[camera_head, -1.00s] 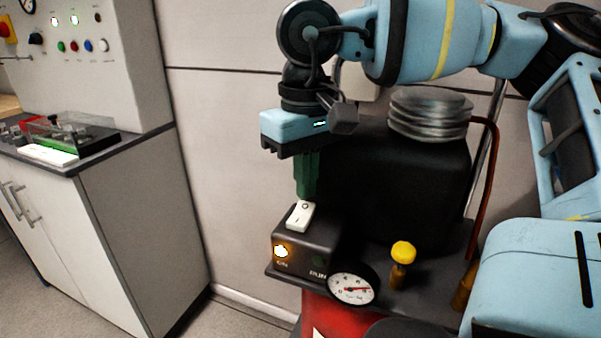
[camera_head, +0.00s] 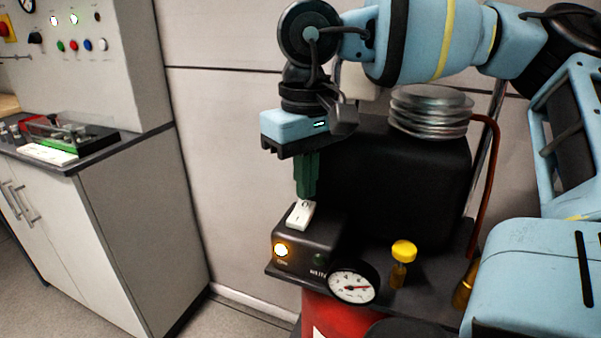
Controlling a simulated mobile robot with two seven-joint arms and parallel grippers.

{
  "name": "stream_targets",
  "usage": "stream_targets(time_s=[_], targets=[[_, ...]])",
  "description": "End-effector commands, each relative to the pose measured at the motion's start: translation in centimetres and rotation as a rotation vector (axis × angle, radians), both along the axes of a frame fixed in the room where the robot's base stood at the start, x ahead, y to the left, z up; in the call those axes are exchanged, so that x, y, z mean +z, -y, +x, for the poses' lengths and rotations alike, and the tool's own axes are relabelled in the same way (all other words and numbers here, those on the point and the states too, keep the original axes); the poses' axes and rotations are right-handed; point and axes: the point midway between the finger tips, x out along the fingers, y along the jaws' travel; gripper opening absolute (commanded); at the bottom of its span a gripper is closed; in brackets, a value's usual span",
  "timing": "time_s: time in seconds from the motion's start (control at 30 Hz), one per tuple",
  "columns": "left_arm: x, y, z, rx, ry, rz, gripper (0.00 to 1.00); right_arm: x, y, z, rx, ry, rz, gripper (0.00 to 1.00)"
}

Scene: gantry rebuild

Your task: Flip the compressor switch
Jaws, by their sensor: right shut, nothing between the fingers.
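The compressor switch is a white rocker (camera_head: 299,214) on top of a black box (camera_head: 304,240) on the compressor. Its marks are only partly readable. An amber lamp (camera_head: 282,250) glows on the front of the box, and a dark green lamp (camera_head: 320,259) sits to its right, unlit. My right gripper (camera_head: 306,194) points down from above, its green fingers shut with nothing between them. The fingertips are at the far end of the rocker; they seem to touch it or hover just above, I cannot tell which. My left gripper is out of view.
A pressure gauge (camera_head: 353,286) and a yellow-capped valve (camera_head: 403,252) stand right of the box. A black compressor block (camera_head: 425,185) with a copper pipe rises behind. A cabinet (camera_head: 140,220) with a panel stands at left, with open floor between.

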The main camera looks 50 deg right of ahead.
Motion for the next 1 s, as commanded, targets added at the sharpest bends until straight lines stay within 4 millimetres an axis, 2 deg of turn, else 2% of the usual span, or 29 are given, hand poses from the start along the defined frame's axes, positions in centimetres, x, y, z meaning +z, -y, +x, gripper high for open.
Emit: stream_targets(time_s=[0.17,1.0], targets=[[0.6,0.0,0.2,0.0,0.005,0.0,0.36,0.6,0.0,-0.1,0.0,-0.005,0.001,0.0],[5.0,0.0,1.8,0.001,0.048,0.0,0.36,6.5,0.0,-0.1,-0.001,-0.002,0.0,0.0]])
